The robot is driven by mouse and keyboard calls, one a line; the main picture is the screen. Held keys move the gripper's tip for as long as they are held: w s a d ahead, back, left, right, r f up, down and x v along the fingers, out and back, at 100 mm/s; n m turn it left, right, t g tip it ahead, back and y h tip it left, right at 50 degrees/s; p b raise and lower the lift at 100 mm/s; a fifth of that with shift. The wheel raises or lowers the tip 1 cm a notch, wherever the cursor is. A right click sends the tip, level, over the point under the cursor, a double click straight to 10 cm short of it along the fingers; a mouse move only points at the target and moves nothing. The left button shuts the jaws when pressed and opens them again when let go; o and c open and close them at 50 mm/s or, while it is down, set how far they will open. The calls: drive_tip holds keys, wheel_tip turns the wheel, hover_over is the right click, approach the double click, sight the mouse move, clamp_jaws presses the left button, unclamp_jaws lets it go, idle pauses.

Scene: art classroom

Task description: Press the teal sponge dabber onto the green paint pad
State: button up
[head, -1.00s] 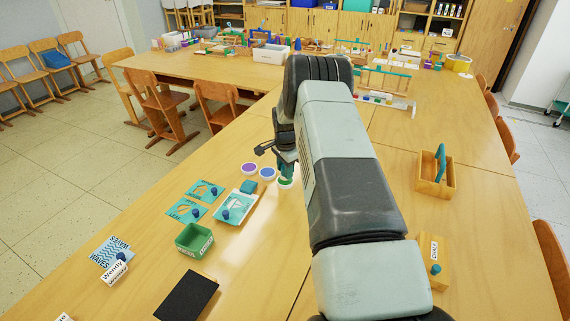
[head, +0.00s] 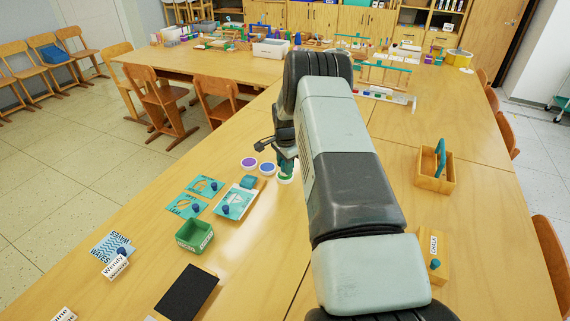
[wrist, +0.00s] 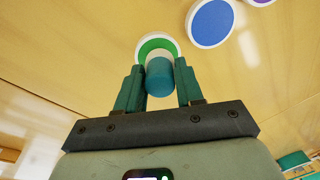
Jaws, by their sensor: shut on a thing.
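My gripper (wrist: 160,88) is shut on the teal sponge dabber (wrist: 159,78), a short teal cylinder with a pale end, held between the two teal fingers. The green paint pad (wrist: 153,43), a round white-rimmed dish, lies at the dabber's pale end in the wrist view. The dabber overlaps the pad there, and I cannot tell whether they touch. In the head view my gripper (head: 286,162) is right over the green pad (head: 285,178), and my arm hides most of the dabber.
A blue pad (head: 267,169) and a purple pad (head: 249,164) lie left of the green one. A green box (head: 194,235) stands nearer. A wooden caddy (head: 435,180) is at right.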

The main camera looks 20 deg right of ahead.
drive_tip(key=shift+f, duration=0.6)
idle(1.1)
drive_tip(key=shift+r, duration=3.6)
drive_tip(key=shift+a, duration=0.1)
